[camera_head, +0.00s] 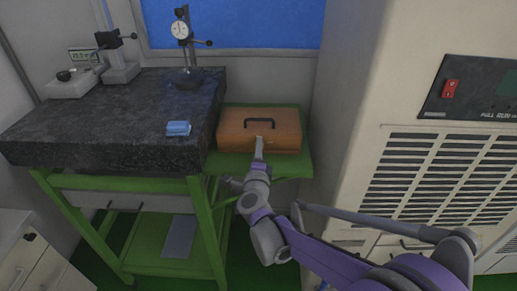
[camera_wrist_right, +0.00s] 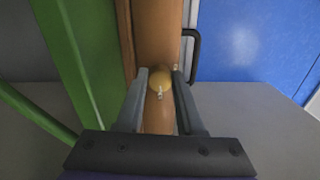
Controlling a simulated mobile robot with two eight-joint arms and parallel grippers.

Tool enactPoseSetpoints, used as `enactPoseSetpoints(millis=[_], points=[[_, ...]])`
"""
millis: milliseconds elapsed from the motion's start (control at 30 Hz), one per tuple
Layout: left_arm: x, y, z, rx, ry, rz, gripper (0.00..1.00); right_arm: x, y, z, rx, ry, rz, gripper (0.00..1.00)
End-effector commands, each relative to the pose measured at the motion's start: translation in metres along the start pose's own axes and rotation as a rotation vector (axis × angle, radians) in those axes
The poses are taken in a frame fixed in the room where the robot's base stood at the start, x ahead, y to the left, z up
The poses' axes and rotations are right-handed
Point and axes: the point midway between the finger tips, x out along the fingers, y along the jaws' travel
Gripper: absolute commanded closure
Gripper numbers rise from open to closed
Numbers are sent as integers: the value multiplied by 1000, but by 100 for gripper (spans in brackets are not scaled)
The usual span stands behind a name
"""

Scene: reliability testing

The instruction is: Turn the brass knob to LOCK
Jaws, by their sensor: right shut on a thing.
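The brass knob (camera_wrist_right: 161,79) is on the face of a brown wooden box (camera_head: 231,131). My right gripper (camera_wrist_right: 160,84) is shut on the knob, one finger on each side of it in the right wrist view. In the head view, my right gripper (camera_head: 259,147) reaches the front of the box and hides the knob. Small pale marks show beside the knob in the wrist view, too small to read. Which mark the knob points to cannot be told. My left gripper is not in view.
The box has a black handle (camera_head: 259,122) and stands on a green stand (camera_head: 301,160). A dark granite table (camera_head: 110,110) with a blue block (camera_head: 178,128) and gauge stands is at left. A tall beige cabinet (camera_head: 385,90) rises close at right.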

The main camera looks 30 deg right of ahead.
Motion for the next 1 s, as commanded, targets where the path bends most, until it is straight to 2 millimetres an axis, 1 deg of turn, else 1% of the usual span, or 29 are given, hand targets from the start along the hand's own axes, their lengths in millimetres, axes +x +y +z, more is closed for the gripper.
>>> enactPoseSetpoints(millis=[100,300,800,833,967,1000], points=[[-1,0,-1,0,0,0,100,0,0,0,52,0,0,100],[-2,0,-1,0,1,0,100,0,0,0,103,0,0,100],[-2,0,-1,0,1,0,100,0,0,0,120,0,0,100],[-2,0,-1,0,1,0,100,0,0,0,120,0,0,60],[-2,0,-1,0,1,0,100,0,0,0,119,0,0,37],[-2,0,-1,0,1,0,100,0,0,0,119,0,0,33]])
